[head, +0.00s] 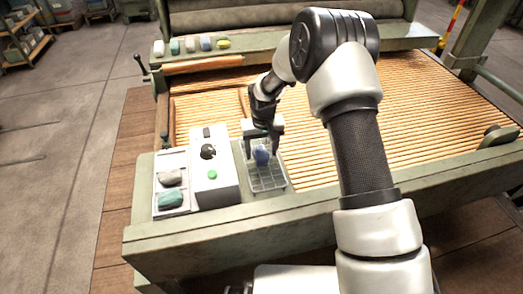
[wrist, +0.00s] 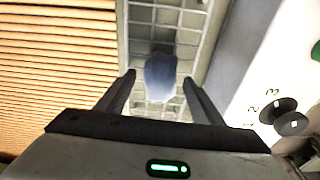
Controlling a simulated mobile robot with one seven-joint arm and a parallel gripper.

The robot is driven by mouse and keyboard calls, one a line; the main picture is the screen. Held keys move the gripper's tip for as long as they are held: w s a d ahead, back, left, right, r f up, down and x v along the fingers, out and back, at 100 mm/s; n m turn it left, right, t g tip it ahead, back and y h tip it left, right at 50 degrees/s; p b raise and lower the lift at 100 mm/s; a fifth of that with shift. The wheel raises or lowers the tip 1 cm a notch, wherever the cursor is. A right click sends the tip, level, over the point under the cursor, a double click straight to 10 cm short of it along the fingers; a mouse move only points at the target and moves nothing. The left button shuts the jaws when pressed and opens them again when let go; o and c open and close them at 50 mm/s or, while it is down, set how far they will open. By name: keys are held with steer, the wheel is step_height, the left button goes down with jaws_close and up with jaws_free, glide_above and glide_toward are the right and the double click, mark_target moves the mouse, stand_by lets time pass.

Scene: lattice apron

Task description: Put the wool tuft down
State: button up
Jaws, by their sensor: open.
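The wool tuft (head: 261,155) is a small blue-grey lump on the white wire-grid tray (head: 268,181) at the front of the machine. In the wrist view the tuft (wrist: 160,76) lies on the grid (wrist: 192,42), ahead of and between my fingertips. My gripper (head: 262,150) is over the tray, and its fingers (wrist: 160,84) stand apart with a gap on each side of the tuft. I cannot tell the exact height of the fingertips over the grid.
A white control box (head: 213,172) with a black knob and green button stands left of the tray. A sectioned tray (head: 171,187) holds grey and green tufts. Several coloured tufts (head: 190,45) line the back rail. Wooden slats (head: 400,105) fill the right.

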step_height(320, 180, up, 12)
steer(key=s+p, duration=0.2)
step_height(320, 180, up, 11)
steer(key=t, duration=0.1)
glide_above(262, 156)
steer(key=s+d, duration=0.4)
steer(key=d, duration=0.1)
steer(key=s+d+r+m+t, duration=0.1)
steer(key=s+d+r, duration=0.4)
steer(key=s+r, duration=0.3)
steer(key=s+d+r+m+t, duration=0.1)
steer(key=s+d+r, duration=0.4)
steer(key=s, duration=0.5)
steer(key=s+d+t, duration=0.1)
steer(key=s, duration=0.7)
steer(key=shift+d+f+m, duration=0.15)
steer(key=shift+d+m, duration=0.15)
steer(key=shift+m, duration=0.1)
